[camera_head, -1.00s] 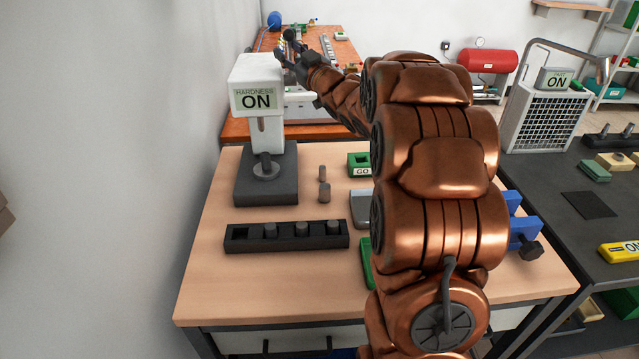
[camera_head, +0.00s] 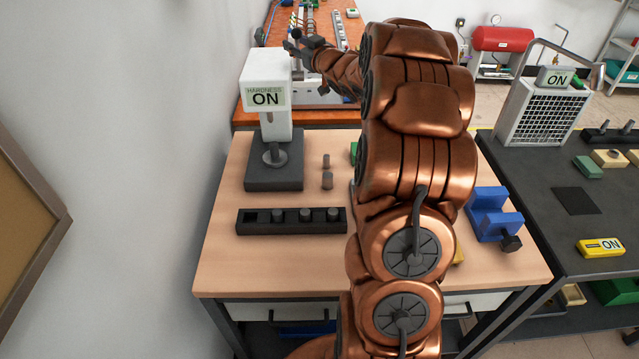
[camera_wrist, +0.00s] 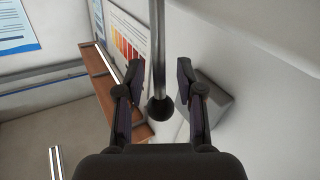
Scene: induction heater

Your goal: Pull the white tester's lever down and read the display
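The white hardness tester (camera_head: 268,70) stands on a dark base (camera_head: 274,174) at the back left of the wooden table in the head view. Its display (camera_head: 266,97) reads "HARDNESS ON". My gripper (camera_head: 295,44) is just behind and right of the tester's head. In the wrist view, a metal lever rod (camera_wrist: 158,50) with a black ball knob (camera_wrist: 160,108) lies between the two fingers of my gripper (camera_wrist: 159,70). Gaps show on both sides of the rod, so the fingers are open around it. The lever's far end is out of that view.
A black block (camera_head: 291,221) with several grey cylinders lies in front of the tester. A blue vise (camera_head: 492,213) is at the table's right. My arm hides the table's middle.

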